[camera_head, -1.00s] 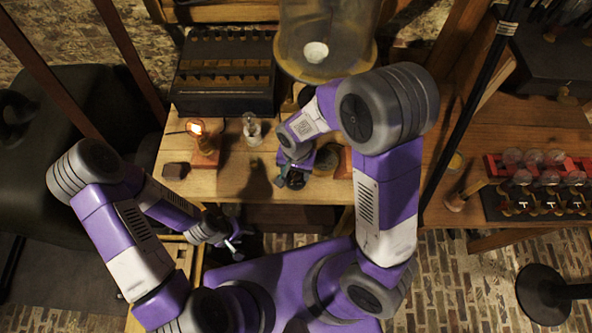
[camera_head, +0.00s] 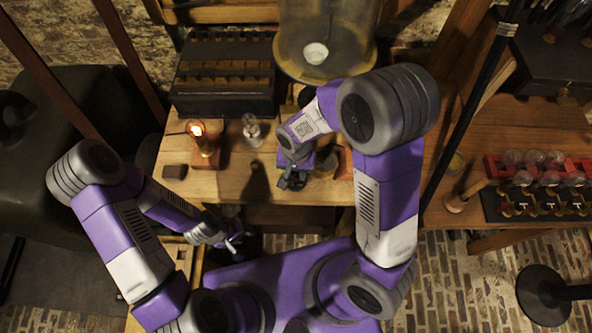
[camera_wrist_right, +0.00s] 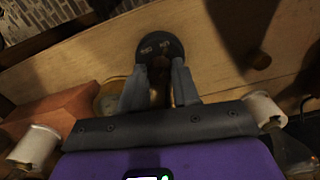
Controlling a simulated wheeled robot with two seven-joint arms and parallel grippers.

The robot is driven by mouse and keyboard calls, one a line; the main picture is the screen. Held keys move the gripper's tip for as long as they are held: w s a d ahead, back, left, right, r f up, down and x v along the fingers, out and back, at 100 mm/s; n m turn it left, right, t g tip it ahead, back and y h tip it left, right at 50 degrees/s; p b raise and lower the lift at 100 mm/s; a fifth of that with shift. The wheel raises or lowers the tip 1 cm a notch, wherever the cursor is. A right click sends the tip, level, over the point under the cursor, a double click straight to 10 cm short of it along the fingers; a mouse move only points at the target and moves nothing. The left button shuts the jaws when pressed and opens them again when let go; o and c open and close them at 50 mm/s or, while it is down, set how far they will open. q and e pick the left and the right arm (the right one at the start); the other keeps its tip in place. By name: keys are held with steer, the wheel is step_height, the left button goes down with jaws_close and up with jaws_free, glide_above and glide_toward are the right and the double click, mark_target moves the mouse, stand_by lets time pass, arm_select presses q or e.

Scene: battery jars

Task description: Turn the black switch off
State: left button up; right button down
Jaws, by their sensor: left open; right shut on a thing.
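The black switch (camera_wrist_right: 160,42) shows in the right wrist view as a round black disc with small white lettering on the wooden table. My right gripper (camera_wrist_right: 159,80) is over its near side, with both fingers shut on the dark handle of the switch between them. In the head view my right gripper (camera_head: 291,182) points down at the table's front edge and mostly hides the switch. My left gripper (camera_head: 236,242) is open and empty, in front of the table and below its edge.
A bulb on a wooden base (camera_head: 205,152) glows orange at left. A clear bulb (camera_head: 252,131) stands beside it. A large glass jar (camera_head: 327,40) and black ribbed box (camera_head: 224,82) stand behind. A reddish block (camera_wrist_right: 62,108) lies near my right gripper.

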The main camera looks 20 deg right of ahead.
steer(key=n, duration=0.8)
steer(key=shift+n, duration=0.3)
steer(key=n, duration=0.4)
steer(key=shift+n, duration=0.3)
steer(key=shift+n+p, duration=0.35)
steer(key=shift+n, duration=1.45)
steer(key=c, duration=0.8)
jaws_free()
